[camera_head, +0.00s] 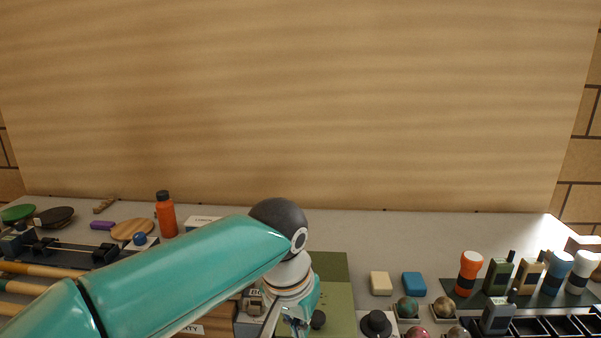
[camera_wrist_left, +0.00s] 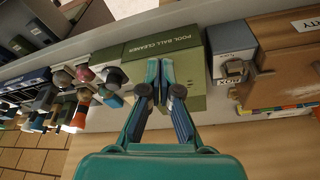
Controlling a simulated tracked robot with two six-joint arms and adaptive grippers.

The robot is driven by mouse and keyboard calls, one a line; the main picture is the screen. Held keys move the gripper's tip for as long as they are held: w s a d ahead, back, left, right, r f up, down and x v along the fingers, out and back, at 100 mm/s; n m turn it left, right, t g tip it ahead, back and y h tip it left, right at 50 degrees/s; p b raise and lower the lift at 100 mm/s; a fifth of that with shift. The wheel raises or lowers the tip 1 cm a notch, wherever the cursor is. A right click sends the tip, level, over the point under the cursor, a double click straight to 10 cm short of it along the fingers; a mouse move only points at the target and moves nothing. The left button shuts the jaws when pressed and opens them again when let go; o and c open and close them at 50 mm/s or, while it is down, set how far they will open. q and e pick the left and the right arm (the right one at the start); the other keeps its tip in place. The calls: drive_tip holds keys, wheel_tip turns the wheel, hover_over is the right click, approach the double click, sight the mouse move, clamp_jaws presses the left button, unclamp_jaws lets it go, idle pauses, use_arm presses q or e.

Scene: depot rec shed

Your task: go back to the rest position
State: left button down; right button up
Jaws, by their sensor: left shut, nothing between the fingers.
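My left gripper (camera_head: 288,332) is at the end of the teal arm that comes in from the left in the head view, low at the bottom edge, partly hidden by its own wrist. In the left wrist view the gripper (camera_wrist_left: 165,78) has its two fingers close together with nothing between them. The fingers are in front of a green box (camera_wrist_left: 192,48) lettered "POOL BALL CLEANER". This green box (camera_head: 338,270) also shows behind and beside the wrist in the head view. I cannot tell whether the fingers touch it. My right gripper is in neither view.
An orange bottle (camera_head: 166,216) and a round wooden paddle (camera_head: 132,230) stand or lie at the left back. A cream block (camera_head: 381,283) and blue block (camera_head: 414,284) lie right of the box. Torches and radios, among them an orange torch (camera_head: 468,274), crowd the right. The back strip is fairly clear.

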use_arm(q)
drive_tip(key=s+a+f+n+g, duration=0.1)
drive_tip(key=s+a+f+g, duration=0.15)
drive_tip(key=a+f, duration=0.65)
drive_tip(key=s+a+f+n+g, duration=0.1)
drive_tip(key=a+f+n+g, duration=0.15)
drive_tip(key=f, duration=1.15)
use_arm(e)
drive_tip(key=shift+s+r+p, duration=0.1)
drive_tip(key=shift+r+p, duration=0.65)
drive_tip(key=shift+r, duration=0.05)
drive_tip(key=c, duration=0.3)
use_arm(q)
drive_tip(key=s+f+n+t+h, duration=0.2)
drive_tip(key=s+f+n+t, duration=0.1)
drive_tip(key=s+f, duration=1.2)
wheel_tip(320, 180, down, 4)
drive_tip(key=shift+a+r+h, duration=0.1)
drive_tip(key=shift+a+h, duration=0.05)
drive_tip(key=shift+h, duration=0.15)
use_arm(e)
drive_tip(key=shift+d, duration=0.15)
